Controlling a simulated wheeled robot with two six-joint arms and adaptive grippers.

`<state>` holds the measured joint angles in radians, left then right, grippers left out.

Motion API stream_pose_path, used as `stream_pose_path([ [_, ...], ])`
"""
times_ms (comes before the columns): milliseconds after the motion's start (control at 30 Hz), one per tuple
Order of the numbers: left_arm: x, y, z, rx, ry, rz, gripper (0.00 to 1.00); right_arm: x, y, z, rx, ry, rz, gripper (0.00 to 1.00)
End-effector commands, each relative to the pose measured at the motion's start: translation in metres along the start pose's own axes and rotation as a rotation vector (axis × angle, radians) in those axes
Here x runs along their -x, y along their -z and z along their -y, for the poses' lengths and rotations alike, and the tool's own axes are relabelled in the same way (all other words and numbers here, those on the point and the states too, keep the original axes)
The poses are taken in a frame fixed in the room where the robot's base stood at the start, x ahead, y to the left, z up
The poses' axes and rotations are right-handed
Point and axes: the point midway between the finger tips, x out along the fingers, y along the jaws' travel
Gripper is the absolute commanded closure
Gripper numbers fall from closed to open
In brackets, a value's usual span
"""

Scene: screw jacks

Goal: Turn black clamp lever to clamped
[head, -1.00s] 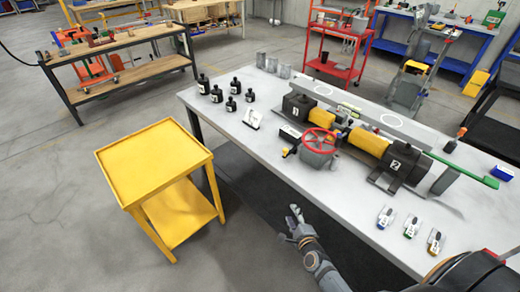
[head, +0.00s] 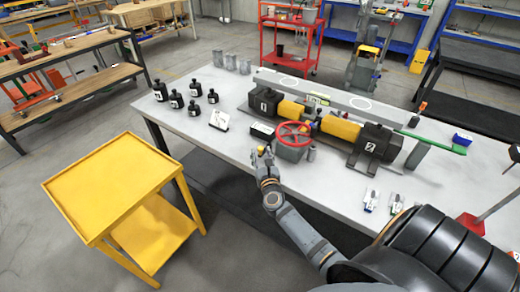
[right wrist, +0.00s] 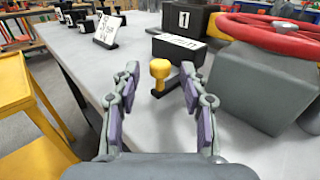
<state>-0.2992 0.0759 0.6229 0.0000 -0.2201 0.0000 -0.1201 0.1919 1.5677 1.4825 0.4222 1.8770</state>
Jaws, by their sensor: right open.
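The clamp lever, a short black arm with a yellow knob (right wrist: 160,70), sticks out beside the grey housing (right wrist: 265,88) that carries the red handwheel (head: 294,134). In the right wrist view the knob stands between the spread fingers of my right gripper (right wrist: 159,80), near their tips, with a visible gap on both sides. In the head view my right gripper (head: 263,158) is at the table's front edge, left of the housing, and largely covers the lever. It is open and holds nothing. My left gripper is not in view.
A black label block (head: 262,131) and a white card stand (head: 219,120) are close by on the left. Yellow-and-black jacks (head: 340,127) lie behind the handwheel. A yellow cart (head: 110,185) is front left.

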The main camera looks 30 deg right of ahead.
Motion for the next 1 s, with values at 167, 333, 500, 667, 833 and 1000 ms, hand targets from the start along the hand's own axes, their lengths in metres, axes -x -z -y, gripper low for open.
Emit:
stream_pose_path([
  [167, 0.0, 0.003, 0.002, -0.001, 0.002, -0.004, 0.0, -0.021, 0.0, -0.001, 0.0, -0.001, 0.0, 0.56],
  [333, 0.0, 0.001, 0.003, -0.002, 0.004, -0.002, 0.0, -0.025, 0.001, 0.0, 0.001, -0.002, -0.001, 0.56],
  [500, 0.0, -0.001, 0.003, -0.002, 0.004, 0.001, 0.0, -0.025, 0.001, 0.0, 0.001, -0.002, -0.001, 0.59],
  [667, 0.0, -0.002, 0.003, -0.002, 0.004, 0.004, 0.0, -0.025, 0.001, 0.0, 0.001, -0.002, -0.001, 0.8],
  [833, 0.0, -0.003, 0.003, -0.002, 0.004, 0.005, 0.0, -0.025, 0.001, -0.001, 0.001, -0.002, -0.001, 1.0],
  [1000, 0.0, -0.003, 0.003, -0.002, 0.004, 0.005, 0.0, -0.025, 0.001, -0.001, 0.001, -0.002, -0.001, 1.0],
])
